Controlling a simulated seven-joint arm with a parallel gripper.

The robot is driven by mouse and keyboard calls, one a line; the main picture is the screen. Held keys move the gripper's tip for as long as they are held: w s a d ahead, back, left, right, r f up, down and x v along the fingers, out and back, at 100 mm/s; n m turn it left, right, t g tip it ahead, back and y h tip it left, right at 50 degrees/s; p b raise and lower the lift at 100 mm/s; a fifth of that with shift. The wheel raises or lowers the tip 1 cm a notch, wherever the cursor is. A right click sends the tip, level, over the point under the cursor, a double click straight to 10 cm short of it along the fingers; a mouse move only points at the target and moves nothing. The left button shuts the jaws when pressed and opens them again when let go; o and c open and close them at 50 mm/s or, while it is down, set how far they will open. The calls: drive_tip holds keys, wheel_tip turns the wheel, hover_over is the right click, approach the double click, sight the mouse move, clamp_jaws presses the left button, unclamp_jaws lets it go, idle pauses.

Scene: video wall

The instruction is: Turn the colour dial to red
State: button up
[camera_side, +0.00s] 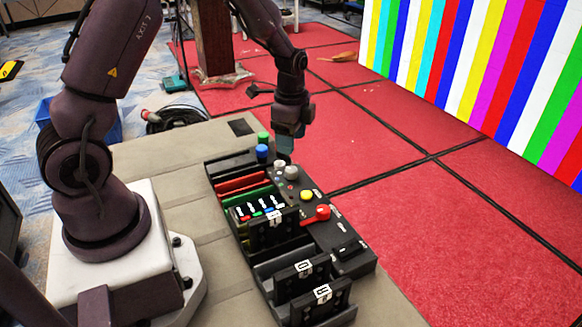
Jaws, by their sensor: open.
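A black control console (345,262) stands on the table beside my arm's base. Two small pale knobs sit near its far end: a white one (280,167) and a grey one (292,171). Small coloured marks show by them, so one may be the colour dial; its pointing direction is too small to tell. My gripper (286,156) is open, pointing down just above the white knob. Its fingertips are partly hidden, and I cannot tell whether they touch the knob.
A blue knob (262,152) and a green knob (263,138) stand left of my gripper. Slotted trays line the console's left side. A video wall (480,70) shows vertical colour bars.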

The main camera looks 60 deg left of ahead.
sight(291, 169)
wheel_tip(291, 169, down, 9)
drive_tip(key=shift+r, duration=0.2)
drive_tip(key=c, duration=0.9)
